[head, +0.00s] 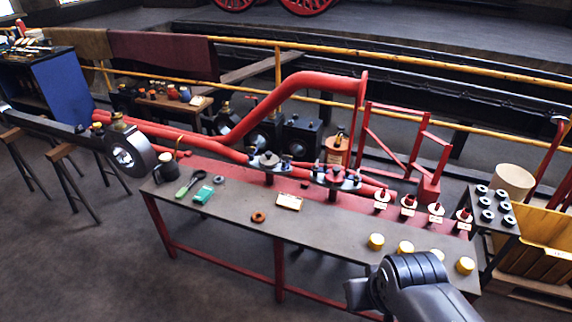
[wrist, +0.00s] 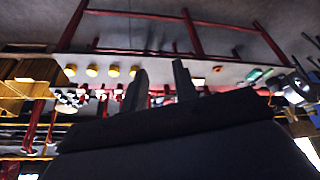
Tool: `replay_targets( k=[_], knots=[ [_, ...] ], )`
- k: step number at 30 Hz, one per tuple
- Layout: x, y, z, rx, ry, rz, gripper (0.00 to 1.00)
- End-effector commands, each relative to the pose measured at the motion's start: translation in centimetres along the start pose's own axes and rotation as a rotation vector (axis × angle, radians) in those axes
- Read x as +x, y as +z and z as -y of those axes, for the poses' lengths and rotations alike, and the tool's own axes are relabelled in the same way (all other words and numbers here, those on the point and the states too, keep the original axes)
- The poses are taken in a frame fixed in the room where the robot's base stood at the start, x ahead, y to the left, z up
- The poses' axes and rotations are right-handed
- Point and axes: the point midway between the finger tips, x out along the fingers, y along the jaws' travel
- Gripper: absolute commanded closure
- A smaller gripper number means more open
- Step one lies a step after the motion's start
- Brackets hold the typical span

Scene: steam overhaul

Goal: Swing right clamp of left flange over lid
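The left flange (head: 268,161) is a dark round fitting with a grey lid on the red pipework at the back of the bench. Its clamps are small at its sides; I cannot tell the exact pose of the right one. The right flange (head: 336,177) is a similar fitting further right. My gripper shows in the wrist view (wrist: 158,72) as two dark fingers standing apart with nothing held between them. My arm is at the lower right in the head view, away from the left flange. In the wrist view the flanges are too small or covered to make out.
The bench (head: 225,207) holds a green-handled tool (head: 190,184), a teal box (head: 203,195), an orange ring (head: 258,216), a label plate (head: 289,202) and several yellow caps (head: 376,241). Red-stemmed parts (head: 408,205) stand at right. The bench's middle front is mostly clear.

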Motion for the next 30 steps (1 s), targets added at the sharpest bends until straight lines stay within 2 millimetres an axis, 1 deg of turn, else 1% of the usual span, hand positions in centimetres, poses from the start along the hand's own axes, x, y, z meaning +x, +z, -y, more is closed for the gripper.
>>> replay_targets(
  k=[1, 5, 8, 9, 11, 12, 14, 15, 17, 18, 20, 21, 23, 24, 27, 30],
  knots=[
    [0.1, 0.0, 0.0, 0.001, -0.001, 0.001, 0.77],
    [1.0, -0.8, 0.0, 0.011, -0.013, 0.010, 0.87],
    [2.7, -2.5, -0.1, 0.033, -0.042, 0.023, 0.95],
    [3.5, -3.5, -0.2, 0.043, -0.058, 0.028, 0.99],
    [5.1, -5.1, -0.5, 0.060, -0.086, 0.035, 1.00],
    [6.2, -6.3, -0.8, 0.073, -0.106, 0.038, 1.00],
    [8.0, -8.1, -1.3, 0.090, -0.138, 0.040, 1.00],
    [9.2, -9.2, -1.7, 0.102, -0.159, 0.039, 1.00],
    [11.1, -11.0, -2.4, 0.118, -0.191, 0.034, 1.00],
    [12.4, -12.1, -3.0, 0.129, -0.212, 0.029, 1.00],
    [14.5, -13.8, -4.0, 0.147, -0.244, 0.018, 1.00],
    [15.9, -14.8, -4.7, 0.157, -0.264, 0.009, 1.00],
    [18.1, -16.3, -5.9, 0.173, -0.295, -0.006, 1.00],
    [19.5, -17.2, -6.7, 0.181, -0.313, -0.018, 1.00],
    [22.5, -19.1, -8.6, 0.202, -0.352, -0.049, 1.00],
    [24.8, -20.3, -10.2, 0.214, -0.381, -0.076, 1.00]
  ],
)
